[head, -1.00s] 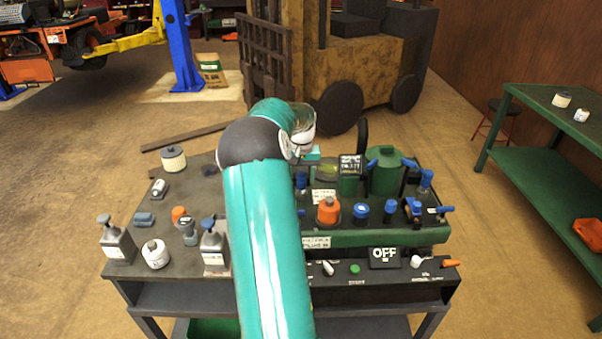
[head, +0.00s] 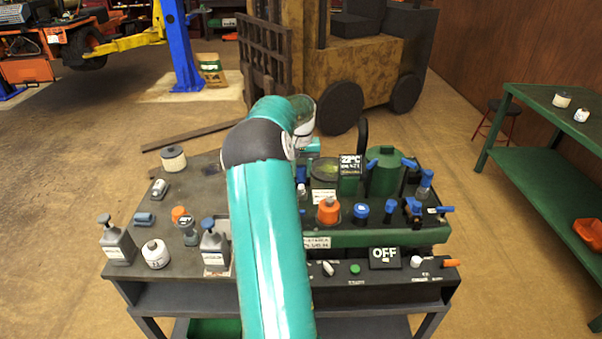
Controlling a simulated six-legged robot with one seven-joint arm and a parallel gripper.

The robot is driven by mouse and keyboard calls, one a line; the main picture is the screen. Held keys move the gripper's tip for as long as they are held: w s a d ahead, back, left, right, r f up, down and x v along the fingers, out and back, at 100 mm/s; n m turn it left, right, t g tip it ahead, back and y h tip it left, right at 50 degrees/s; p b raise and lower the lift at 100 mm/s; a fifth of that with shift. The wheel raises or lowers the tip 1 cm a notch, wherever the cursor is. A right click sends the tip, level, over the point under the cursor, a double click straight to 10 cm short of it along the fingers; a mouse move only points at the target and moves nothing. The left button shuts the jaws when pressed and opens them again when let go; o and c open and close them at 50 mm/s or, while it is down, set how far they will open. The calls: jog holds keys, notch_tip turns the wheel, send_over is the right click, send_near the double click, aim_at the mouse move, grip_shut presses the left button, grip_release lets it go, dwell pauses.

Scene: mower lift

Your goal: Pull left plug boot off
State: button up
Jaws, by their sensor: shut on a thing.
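The left plug boot (head: 301,174) is a small blue piece just right of my teal arm, on the left part of the green engine block (head: 375,239). A pale plug part (head: 301,188) shows right below it. My gripper (head: 302,163) is shut on the boot from above. Its fingers are mostly hidden by my wrist and forearm, so the grip itself is hard to see. I cannot tell whether boot and plug still touch. Another blue boot (head: 425,179) stands at the right end of the block.
Close by stand an orange cap (head: 328,210), a blue cap (head: 361,211), a green cylinder (head: 384,172) and a black display (head: 350,164). An OFF sign (head: 385,257) is on the front panel. Bottles and jars, including a grey bottle (head: 117,243), crowd the bench's left side.

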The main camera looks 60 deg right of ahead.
jog(key=shift+w+d+r, duration=0.3)
jog(key=shift+d+r, duration=0.1)
jog(key=shift+d, duration=0.15)
jog(key=shift+w+d+r, duration=0.25)
jog(key=shift+d+r, duration=0.15)
jog(key=shift+d, duration=0.15)
jog(key=shift+w+d+r, duration=0.2)
jog(key=shift+w+d, duration=0.15)
jog(key=shift+d, duration=0.3)
jog(key=shift+w+d+r, duration=0.2)
jog(key=shift+w+d, duration=0.1)
jog(key=shift+d, duration=0.35)
jog(key=shift+w+d, duration=0.25)
jog(key=shift+d, duration=0.25)
jog(key=shift+w+d, duration=0.25)
jog(key=shift+d, duration=0.2)
jog(key=shift+w+d+f, duration=0.15)
jog(key=shift+w+d, duration=0.15)
jog(key=shift+d, duration=0.2)
jog(key=shift+w+d+f, duration=0.15)
jog(key=shift+w+d, duration=0.1)
jog(key=shift+d, duration=0.25)
jog(key=o, duration=0.7)
jog(key=shift+r, duration=0.1)
